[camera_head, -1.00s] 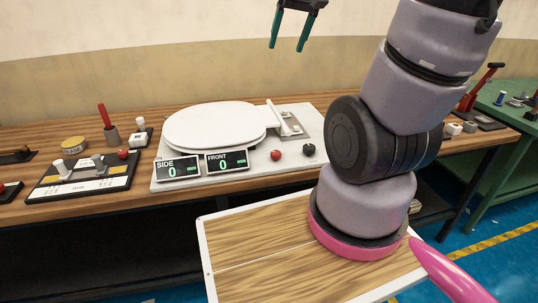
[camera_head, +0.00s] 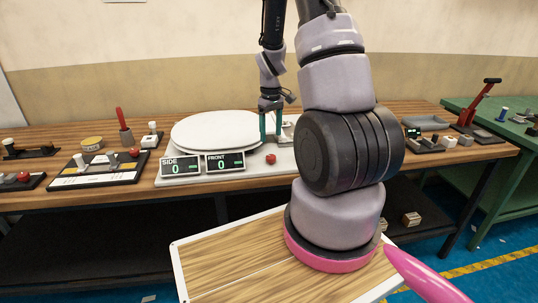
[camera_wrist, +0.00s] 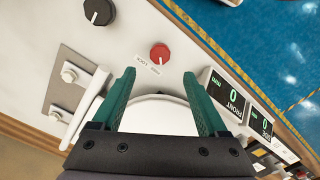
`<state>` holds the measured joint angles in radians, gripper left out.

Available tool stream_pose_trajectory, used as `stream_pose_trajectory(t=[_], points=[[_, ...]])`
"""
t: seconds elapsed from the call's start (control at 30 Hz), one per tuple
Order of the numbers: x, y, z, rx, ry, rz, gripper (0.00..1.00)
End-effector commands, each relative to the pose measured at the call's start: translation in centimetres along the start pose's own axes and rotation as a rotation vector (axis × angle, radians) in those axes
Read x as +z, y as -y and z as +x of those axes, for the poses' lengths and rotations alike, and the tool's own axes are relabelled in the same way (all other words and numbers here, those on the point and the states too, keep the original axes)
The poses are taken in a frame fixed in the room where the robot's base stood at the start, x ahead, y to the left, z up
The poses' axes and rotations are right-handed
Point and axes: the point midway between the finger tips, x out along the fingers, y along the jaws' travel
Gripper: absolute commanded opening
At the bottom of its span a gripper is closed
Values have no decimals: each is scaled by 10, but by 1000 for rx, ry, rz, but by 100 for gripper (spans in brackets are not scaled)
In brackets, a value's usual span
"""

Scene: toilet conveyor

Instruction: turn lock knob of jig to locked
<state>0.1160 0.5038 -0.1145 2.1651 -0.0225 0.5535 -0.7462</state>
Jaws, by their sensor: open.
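The jig is a white base plate (camera_head: 185,180) on the wooden bench with a white toilet seat lid (camera_head: 215,130) on it. Its red knob (camera_head: 270,158) stands at the front, right of the two displays. In the wrist view the red knob (camera_wrist: 159,53) has a white pointer line and a small label beside it. My gripper (camera_head: 270,128) is open and empty, pointing down. In the wrist view its green fingertips (camera_wrist: 159,75) are apart, with the red knob just beyond them.
The SIDE display (camera_head: 181,166) and FRONT display (camera_head: 225,162) both read 0. A metal hinge bracket (camera_wrist: 68,90) with bolts lies beside the left finger. Small fixtures (camera_head: 98,170) stand left on the bench. A green table (camera_head: 500,130) is at right.

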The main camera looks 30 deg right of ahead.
Motion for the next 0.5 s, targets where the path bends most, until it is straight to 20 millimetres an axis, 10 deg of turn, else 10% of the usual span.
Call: stream_pose_trajectory(t=[0.5], points=[[1,1,83,-2,2,2,76]])
